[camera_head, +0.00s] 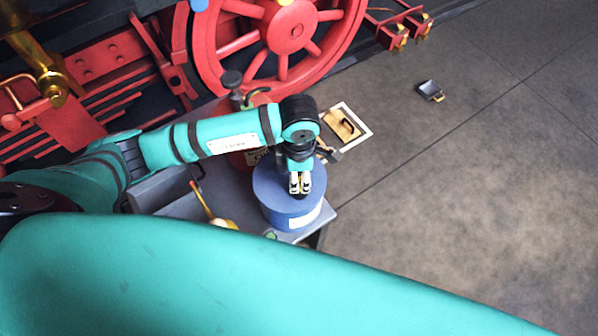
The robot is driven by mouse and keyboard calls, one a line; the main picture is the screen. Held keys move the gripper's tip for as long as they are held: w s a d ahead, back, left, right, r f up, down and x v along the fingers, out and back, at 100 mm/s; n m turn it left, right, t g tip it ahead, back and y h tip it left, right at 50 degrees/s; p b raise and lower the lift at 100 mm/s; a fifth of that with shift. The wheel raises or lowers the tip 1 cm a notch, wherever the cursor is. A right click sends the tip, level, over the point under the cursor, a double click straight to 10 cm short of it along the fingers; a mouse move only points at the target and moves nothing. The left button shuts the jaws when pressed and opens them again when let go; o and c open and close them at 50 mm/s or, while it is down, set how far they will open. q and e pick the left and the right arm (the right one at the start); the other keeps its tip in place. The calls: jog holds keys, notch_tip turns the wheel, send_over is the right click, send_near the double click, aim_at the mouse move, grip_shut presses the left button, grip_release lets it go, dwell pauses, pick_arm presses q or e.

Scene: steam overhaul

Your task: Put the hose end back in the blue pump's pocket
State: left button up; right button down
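My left gripper (300,187) is over a blue round body (285,215) with a white label, at the corner of a grey bench. This is the only large blue thing I see; I cannot tell for sure that it is the blue pump. The fingers point down and sit close together, looking shut; nothing shows clearly between them. Gripper and wrist cover part of the blue top. I cannot make out the hose end or the pocket. My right gripper is not in view.
Behind my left forearm stands a red container (238,158) with a dark knob on top. A yellow-handled tool (207,208) lies on the grey bench (160,195). A wooden board (341,124) and a small dark tray (430,90) are on the floor. A red spoked wheel (283,70) stands behind.

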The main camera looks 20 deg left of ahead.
pick_arm(q)
jog(key=shift+o, duration=0.6)
notch_tip(320, 180, up, 12)
jog(key=shift+s, duration=0.1)
